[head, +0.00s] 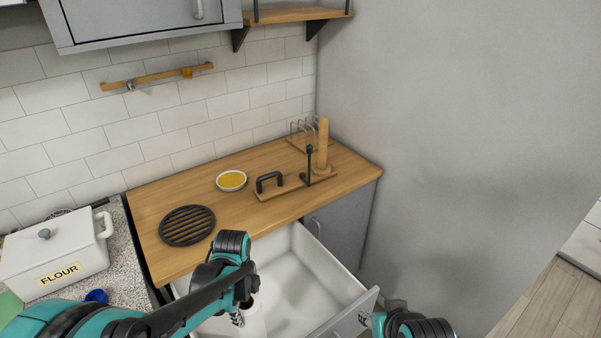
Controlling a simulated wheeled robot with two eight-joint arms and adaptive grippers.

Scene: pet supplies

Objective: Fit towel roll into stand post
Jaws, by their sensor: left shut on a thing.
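The stand has a wooden base (285,191) with an upright wooden post (323,143) near its right end, a thin black rod beside the post and a black handle at the left. It stands on the wooden counter, and the post is bare. My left gripper (246,304) is shut on the white towel roll (255,323), whose dark core opening faces up. The roll is over or inside the open drawer; the lower part is cut off by the frame. My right gripper (366,319) is at the drawer's front right corner, its fingers too small to read.
The drawer (309,281) is pulled out under the counter (152,200). A bowl of yellow contents (232,180), a black round trivet (187,225) and a wire rack (302,132) stand on the counter. A flour container (62,250) is at the left. A grey wall closes the right side.

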